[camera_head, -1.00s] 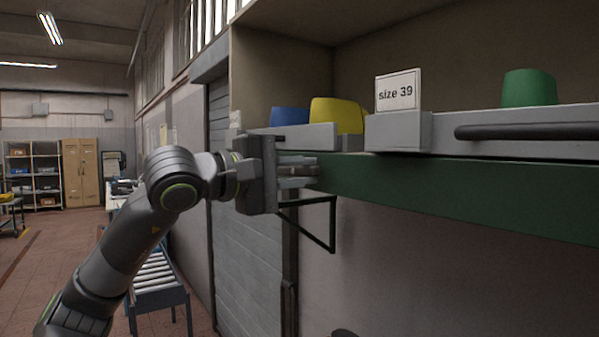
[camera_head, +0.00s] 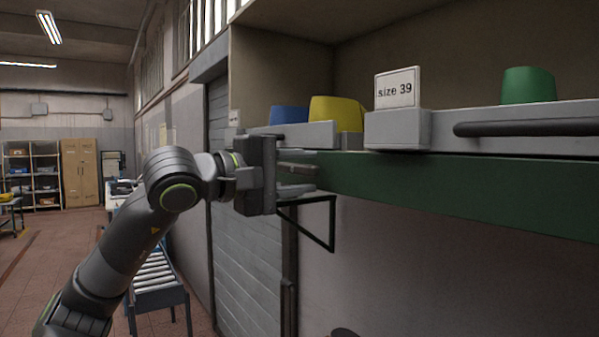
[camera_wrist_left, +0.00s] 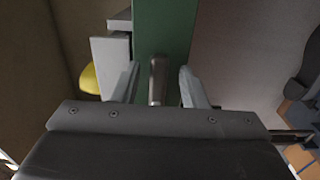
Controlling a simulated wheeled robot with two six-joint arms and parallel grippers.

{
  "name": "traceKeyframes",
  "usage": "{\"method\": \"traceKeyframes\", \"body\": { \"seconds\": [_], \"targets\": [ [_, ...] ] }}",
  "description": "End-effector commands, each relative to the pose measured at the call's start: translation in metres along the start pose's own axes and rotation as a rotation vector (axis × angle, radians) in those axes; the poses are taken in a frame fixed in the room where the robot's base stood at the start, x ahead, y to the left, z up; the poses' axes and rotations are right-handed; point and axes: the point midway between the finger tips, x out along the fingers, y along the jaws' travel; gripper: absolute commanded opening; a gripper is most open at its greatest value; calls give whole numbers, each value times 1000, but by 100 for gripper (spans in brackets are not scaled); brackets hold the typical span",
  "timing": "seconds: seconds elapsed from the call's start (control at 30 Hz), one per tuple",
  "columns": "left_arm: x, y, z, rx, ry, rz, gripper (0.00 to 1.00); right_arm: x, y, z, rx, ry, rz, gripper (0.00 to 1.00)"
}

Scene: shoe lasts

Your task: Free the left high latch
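The left high latch looks like a short grey metal bar (camera_wrist_left: 158,80) on the green shelf front (camera_wrist_left: 165,30) in the left wrist view. In the head view the bar (camera_head: 302,168) shows at the left end of the green shelf front. My left gripper (camera_wrist_left: 160,88) is open, with one finger on each side of the bar and a visible gap to each. In the head view my left gripper (camera_head: 297,174) is level with the shelf front. Whether a finger touches the bar is not clear. My right gripper is not in view.
Above the green front stands a grey drawer or tray (camera_head: 398,130) with a dark handle (camera_head: 525,129) and a "size 39" card (camera_head: 397,90). Blue (camera_head: 290,115), yellow (camera_head: 335,114) and green (camera_head: 528,86) lasts stand behind. A black bracket (camera_head: 333,225) hangs below the shelf.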

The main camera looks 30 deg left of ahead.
Motion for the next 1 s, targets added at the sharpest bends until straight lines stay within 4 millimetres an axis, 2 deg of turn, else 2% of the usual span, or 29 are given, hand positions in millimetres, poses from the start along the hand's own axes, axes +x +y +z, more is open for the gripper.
{"method": "traceKeyframes", "body": {
  "seconds": [0.47,1.0],
  "targets": [
    [-5,-1,-1,0,2,2,39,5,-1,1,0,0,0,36],
    [-62,-4,-1,1,6,3,39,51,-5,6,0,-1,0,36]
  ]
}}
